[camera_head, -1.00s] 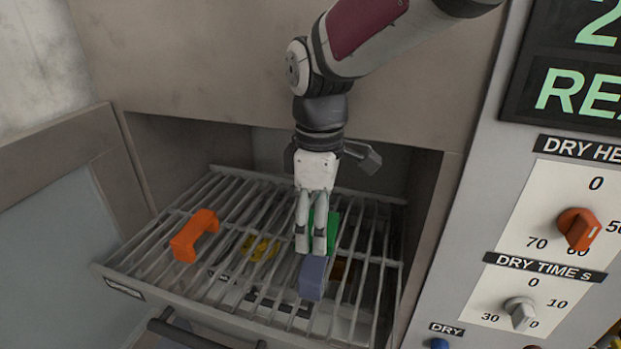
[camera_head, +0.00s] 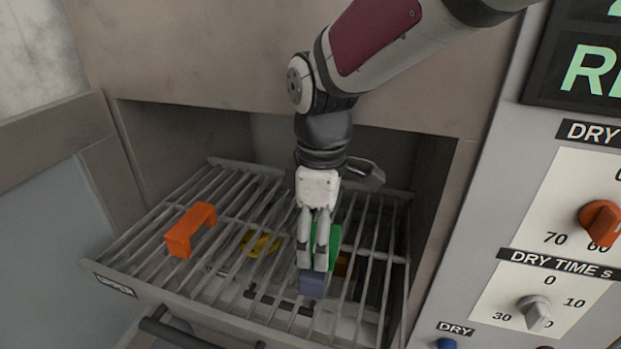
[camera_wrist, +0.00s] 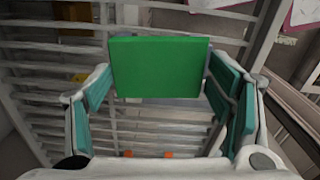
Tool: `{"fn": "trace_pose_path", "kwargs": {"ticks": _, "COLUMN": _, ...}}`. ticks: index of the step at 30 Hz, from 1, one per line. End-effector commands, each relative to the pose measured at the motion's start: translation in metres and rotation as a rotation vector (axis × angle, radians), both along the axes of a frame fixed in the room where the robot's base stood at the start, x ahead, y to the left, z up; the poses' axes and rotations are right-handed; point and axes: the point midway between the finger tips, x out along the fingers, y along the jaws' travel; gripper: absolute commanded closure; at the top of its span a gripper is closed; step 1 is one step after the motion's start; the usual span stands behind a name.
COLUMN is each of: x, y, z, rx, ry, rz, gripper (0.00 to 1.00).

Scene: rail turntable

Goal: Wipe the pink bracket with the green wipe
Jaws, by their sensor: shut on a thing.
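My gripper (camera_head: 313,258) points down over the wire rack and is shut on the green wipe. The green wipe (camera_head: 335,240) shows beside and behind the fingers in the head view; in the wrist view the wipe (camera_wrist: 158,66) is a flat green slab between the teal finger pads. A blue-grey block (camera_head: 312,285) shows right at the fingertips; I cannot tell whether it touches them. An orange bracket (camera_head: 190,228) stands on the rack at the left. I cannot make out a pink bracket in either view.
The pulled-out wire rack (camera_head: 135,238) sits in a recess with walls on both sides. Yellow (camera_head: 260,243) and brown (camera_head: 342,265) pieces show between its bars. A control panel with an orange knob (camera_head: 602,222) stands at the right.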

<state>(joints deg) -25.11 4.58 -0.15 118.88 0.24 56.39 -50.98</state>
Motion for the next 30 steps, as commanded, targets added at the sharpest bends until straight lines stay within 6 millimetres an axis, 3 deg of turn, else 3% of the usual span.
{"fn": "trace_pose_path", "kwargs": {"ticks": 30, "x": 0.0, "y": 0.0, "z": -0.012, "rx": -0.001, "ry": 0.001, "rz": 0.0, "gripper": 0.48}}
